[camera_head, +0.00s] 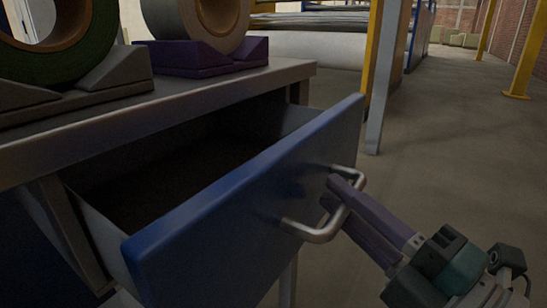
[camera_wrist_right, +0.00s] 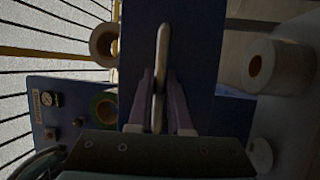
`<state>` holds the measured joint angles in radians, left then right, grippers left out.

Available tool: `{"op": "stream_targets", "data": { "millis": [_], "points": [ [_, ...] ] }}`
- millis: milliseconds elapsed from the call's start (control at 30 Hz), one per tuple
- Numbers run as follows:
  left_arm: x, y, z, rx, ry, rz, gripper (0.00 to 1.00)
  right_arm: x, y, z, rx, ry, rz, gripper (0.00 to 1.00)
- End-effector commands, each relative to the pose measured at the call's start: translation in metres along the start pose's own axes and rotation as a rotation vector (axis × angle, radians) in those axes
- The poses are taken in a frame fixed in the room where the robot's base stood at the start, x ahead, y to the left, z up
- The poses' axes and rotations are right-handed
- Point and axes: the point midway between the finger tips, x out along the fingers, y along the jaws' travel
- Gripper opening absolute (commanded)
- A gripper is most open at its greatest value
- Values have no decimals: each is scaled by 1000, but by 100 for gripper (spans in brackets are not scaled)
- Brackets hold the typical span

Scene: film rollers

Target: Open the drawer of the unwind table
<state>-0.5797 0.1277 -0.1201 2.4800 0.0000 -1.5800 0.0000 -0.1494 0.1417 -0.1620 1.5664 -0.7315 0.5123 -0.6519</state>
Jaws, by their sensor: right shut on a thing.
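The unwind table (camera_head: 145,112) has a grey top, and its blue-fronted drawer (camera_head: 225,215) stands pulled well out. The drawer's inside is dark, and I see nothing in it. A silver bar handle (camera_head: 318,234) is on the drawer front. My right gripper (camera_head: 340,190) is shut on the handle, with one purple finger on each side of the bar. In the right wrist view the handle (camera_wrist_right: 160,80) stands between the two fingers (camera_wrist_right: 160,105), before the blue drawer front (camera_wrist_right: 195,50). My left gripper is not in view.
On the table top, a green roll (camera_head: 75,45) rests in a grey cradle (camera_head: 122,70) and a grey roll (camera_head: 180,20) in a purple cradle (camera_head: 200,60). A grey post (camera_head: 383,75) and yellow posts stand behind. The floor (camera_head: 450,130) at right is clear.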

Motion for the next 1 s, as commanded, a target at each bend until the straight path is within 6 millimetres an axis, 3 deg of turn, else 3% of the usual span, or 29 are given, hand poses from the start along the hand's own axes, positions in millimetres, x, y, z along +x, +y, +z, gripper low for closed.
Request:
{"op": "stream_targets", "data": {
  "millis": [200,400,900,933,1000],
  "points": [
    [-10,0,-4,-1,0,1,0,-48,11,20,-2,0,-2,0],
    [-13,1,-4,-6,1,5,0,-72,15,30,0,-1,1,0],
    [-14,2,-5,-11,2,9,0,-80,16,34,0,-1,3,0],
    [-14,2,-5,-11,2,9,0,-80,16,34,0,-1,3,21],
    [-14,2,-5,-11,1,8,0,-80,16,34,0,-1,2,28]
  ]
}}
